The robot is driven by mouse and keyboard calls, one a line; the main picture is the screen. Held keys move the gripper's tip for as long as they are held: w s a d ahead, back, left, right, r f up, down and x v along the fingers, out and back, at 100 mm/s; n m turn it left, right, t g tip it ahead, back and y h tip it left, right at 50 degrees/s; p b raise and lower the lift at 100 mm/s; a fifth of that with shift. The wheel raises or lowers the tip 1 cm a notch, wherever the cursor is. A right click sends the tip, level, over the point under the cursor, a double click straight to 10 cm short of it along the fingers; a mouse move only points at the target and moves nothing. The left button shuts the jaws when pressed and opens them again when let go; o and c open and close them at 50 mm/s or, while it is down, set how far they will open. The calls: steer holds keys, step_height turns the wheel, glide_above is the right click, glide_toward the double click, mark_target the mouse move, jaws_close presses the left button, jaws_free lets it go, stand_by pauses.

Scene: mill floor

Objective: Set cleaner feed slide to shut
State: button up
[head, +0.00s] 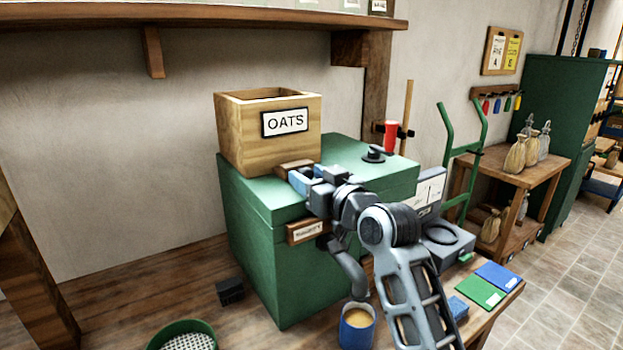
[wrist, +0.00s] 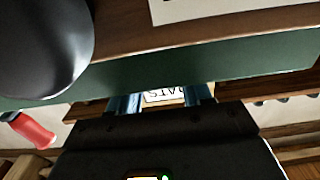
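The cleaner is a green box (head: 255,222) on the bench, with a wooden hopper (head: 240,140) labelled OATS on top. A small wooden piece that looks like the feed slide (head: 292,165) sticks out at the hopper's foot; how far it is pushed in cannot be told. My gripper (head: 308,178) is at the hopper's front, close to this piece. Its blue fingers are apart in the wrist view (wrist: 163,100), with part of the OATS label (wrist: 165,95) between them. I see nothing clearly held. My gripper and arm hide part of the cleaner's front.
A blue cup (head: 356,335) stands under the grey spout (head: 350,275). A shelf (head: 200,16) overhangs behind. A green sieve (head: 183,335) lies front left.

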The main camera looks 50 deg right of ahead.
steer(key=shift+o, duration=0.5)
steer(key=shift+s, duration=0.1)
steer(key=shift+s+a, duration=0.1)
steer(key=shift+s, duration=0.2)
steer(key=b+v, duration=0.1)
steer(key=v, duration=0.6)
steer(key=shift+c, duration=0.2)
